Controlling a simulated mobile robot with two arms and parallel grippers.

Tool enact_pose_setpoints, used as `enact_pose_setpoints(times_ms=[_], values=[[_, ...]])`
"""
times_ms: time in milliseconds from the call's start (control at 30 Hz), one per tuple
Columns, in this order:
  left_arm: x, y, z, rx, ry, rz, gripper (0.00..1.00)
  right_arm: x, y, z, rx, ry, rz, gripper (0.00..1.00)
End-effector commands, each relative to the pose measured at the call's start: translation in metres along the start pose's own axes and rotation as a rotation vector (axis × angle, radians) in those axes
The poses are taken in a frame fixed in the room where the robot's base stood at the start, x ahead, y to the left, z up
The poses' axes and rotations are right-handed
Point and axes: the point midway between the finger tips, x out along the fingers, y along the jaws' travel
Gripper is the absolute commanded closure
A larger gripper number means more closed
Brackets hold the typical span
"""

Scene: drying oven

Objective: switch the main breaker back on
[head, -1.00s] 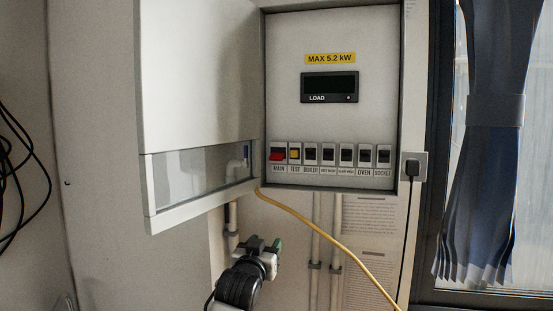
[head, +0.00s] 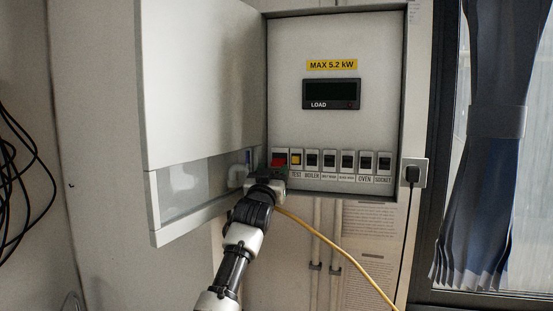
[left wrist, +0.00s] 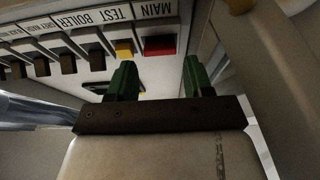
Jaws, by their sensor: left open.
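The main breaker is the leftmost switch in the row, with a red toggle (head: 279,160). It also shows in the left wrist view as a red block (left wrist: 160,45) under the MAIN label. My left gripper (head: 268,174) is just below it in the head view and hides its label there. In the left wrist view the green fingers of my left gripper (left wrist: 160,80) are apart and empty, with the red toggle ahead, between their directions. I see no contact with the toggle. My right gripper is not in view.
The yellow TEST switch (head: 296,159) sits right beside the main breaker, then several black switches (head: 347,161). The open cabinet door (head: 200,90) stands to the left. A yellow cable (head: 335,247) hangs below. The load display (head: 331,94) is dark.

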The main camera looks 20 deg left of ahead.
Motion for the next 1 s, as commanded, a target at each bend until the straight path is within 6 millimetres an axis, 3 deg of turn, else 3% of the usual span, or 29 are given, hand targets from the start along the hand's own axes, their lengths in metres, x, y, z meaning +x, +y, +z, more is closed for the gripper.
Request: enact_pose_setpoints(times_ms=[300, 767, 800, 1000], values=[[0.029, 0.0, -0.002, 0.0, -0.001, -0.001, 0.49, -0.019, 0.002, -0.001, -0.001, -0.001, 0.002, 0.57], [0.034, 0.0, 0.001, 0.001, 0.0, 0.0, 0.49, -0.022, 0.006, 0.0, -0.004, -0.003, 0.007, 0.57], [0.034, 0.0, 0.001, 0.001, 0.0, 0.0, 0.5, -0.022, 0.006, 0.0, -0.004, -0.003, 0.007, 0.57], [0.034, 0.0, 0.001, 0.0, 0.0, 0.0, 0.81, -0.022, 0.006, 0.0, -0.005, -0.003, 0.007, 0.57]])
